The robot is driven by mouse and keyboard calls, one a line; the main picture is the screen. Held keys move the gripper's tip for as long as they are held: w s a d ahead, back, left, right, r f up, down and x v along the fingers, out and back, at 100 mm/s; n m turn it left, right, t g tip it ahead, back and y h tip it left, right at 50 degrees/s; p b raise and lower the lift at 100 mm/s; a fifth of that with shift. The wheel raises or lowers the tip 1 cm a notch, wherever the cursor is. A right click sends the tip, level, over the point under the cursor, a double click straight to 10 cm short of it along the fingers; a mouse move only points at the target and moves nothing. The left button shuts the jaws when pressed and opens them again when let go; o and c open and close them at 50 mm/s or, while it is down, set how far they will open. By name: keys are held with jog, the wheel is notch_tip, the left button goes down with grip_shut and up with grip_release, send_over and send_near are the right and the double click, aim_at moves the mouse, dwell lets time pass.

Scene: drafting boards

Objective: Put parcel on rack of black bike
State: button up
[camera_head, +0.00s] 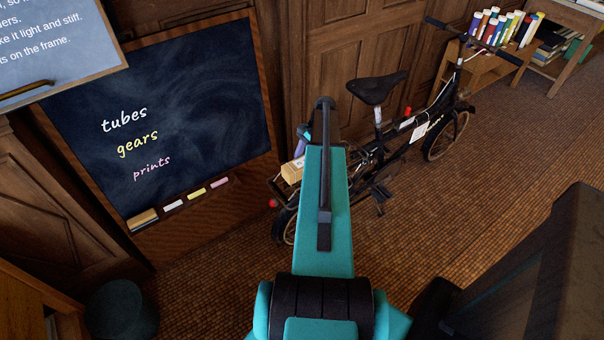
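The black bike (397,145) stands upright beside the wooden door, its front wheel toward the right. A tan box, which looks like the parcel (292,171), shows just left of my teal arm, at the bike's rear rack (281,189). It seems to be at or just above the rack; I cannot tell whether it rests there. My arm reaches forward across the bike's rear and hides part of the parcel, the rack and the rear wheel. The fingers of my gripper are hidden behind the arm, so its grip on the parcel cannot be seen.
A chalkboard (170,110) with chalks on its ledge leans at left. A dark large object (540,280) fills the lower right. The tiled floor (500,150) right of the bike is clear.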

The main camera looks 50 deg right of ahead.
jog(key=shift+f, duration=0.4)
jog(key=shift+f+p, duration=0.4)
jog(key=shift+f, duration=1.5)
jog(key=shift+f, duration=0.15)
jog(key=o, duration=1.2)
jog(key=shift+o, duration=0.2)
jog(key=shift+b+v, duration=1.15)
jog(key=shift+v, duration=4.85)
